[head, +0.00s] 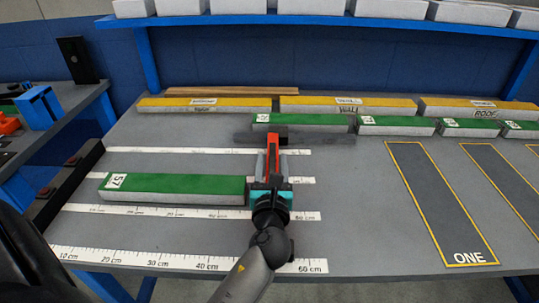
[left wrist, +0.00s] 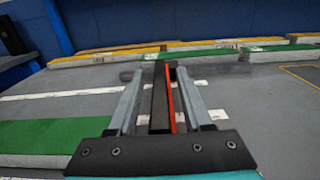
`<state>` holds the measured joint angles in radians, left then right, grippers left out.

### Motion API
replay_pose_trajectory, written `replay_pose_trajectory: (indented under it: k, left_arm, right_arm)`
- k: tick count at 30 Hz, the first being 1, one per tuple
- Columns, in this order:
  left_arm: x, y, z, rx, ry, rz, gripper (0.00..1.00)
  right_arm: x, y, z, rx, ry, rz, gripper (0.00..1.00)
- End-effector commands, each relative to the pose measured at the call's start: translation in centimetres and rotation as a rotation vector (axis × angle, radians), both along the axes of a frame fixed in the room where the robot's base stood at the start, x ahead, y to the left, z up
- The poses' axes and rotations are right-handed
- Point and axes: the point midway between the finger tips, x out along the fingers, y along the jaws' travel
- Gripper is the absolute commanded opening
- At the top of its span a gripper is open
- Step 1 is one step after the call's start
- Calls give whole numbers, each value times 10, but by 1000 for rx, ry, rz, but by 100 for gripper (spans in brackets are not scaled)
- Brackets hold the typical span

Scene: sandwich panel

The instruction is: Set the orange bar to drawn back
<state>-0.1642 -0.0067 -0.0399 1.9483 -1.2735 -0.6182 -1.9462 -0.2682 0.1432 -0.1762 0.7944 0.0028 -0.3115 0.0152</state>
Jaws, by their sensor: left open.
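The orange bar (head: 272,146) is long and narrow, with a dark side, and lies near the middle of the grey table. Its far end meets a dark crosswise rail (head: 322,138). My left gripper (head: 273,158) is over its near part, fingers pointing away along the bar. In the left wrist view, the orange bar (left wrist: 172,98) runs between the two grey fingers of my left gripper (left wrist: 160,78), with a gap on each side. The fingers are open. The bar's near end is hidden by the gripper body. My right gripper is not in view.
A green-topped panel marked 57 (head: 175,187) lies left of my left gripper. White scale strips (head: 120,257) cross the table. Several green and yellow-topped panels (head: 350,107) line the back. Yellow-outlined dark zones (head: 436,200) are at right. A blue shelf (head: 330,20) stands above the table.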

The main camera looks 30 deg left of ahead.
Motion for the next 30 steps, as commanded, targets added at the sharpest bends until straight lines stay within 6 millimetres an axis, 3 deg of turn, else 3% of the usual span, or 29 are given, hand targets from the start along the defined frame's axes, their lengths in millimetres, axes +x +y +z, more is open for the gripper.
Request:
replay_pose_trajectory:
  k: [11, 25, 30]
  left_arm:
    - [-1, -2, 0, 0, 0, 1, 50]
    - [-1, -1, 0, 0, 0, 1, 0]
    - [0, -1, 0, 1, -1, 1, 0]
  right_arm:
    - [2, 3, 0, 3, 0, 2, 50]
    - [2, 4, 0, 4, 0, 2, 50]
    - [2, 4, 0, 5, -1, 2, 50]
